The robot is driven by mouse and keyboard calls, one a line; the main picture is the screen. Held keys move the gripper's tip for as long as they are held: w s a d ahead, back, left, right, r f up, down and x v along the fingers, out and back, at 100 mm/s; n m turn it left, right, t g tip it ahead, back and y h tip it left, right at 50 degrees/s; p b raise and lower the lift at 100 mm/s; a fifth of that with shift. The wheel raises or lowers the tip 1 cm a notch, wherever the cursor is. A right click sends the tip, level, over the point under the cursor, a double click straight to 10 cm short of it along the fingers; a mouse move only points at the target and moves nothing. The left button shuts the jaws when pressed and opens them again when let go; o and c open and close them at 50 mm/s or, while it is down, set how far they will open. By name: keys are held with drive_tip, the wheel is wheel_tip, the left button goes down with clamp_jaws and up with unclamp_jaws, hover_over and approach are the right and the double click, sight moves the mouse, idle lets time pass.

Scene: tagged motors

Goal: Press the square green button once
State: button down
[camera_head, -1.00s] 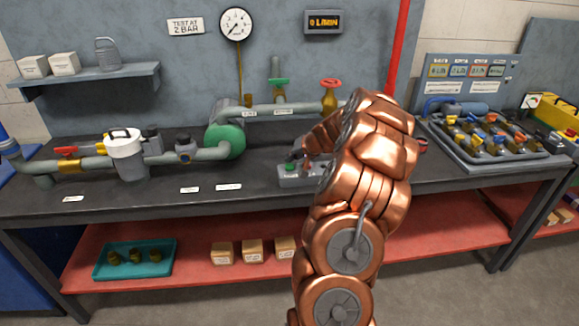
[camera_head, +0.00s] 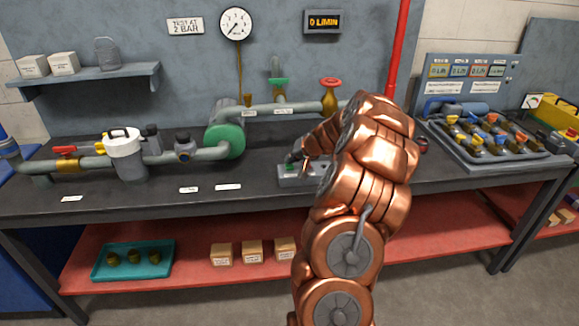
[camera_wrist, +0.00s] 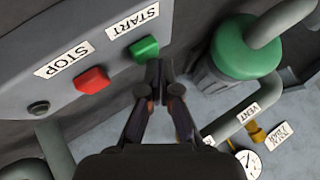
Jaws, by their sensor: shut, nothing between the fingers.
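The square green button (camera_wrist: 145,48) sits on a grey control box (camera_wrist: 40,25) beside a START label (camera_wrist: 132,20) in the wrist view. My gripper (camera_wrist: 158,68) is shut and empty. Its fingertips are right at the lower right edge of the green button in that view; I cannot tell whether they touch it. In the head view the control box (camera_head: 300,182) stands on the bench in front of the pipework, with my gripper (camera_head: 292,158) over its left end, mostly covering the green button there.
A red button (camera_wrist: 92,80) with a STOP label (camera_wrist: 63,60) is on the same box, left of the green one. A green pump (camera_head: 226,141) and pipes stand behind the box. A tray of tagged parts (camera_head: 490,160) is at the right. The bench front is mostly clear.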

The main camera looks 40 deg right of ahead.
sight(291, 166)
drive_tip(key=shift+f+b, duration=0.45)
drive_tip(key=shift+b, duration=0.05)
idle(0.5)
drive_tip(key=shift+r, duration=0.1)
idle(0.3)
drive_tip(key=shift+r+p, duration=0.3)
drive_tip(key=shift+r, duration=0.5)
drive_tip(key=shift+r+p, duration=1.05)
drive_tip(key=shift+r, duration=1.5)
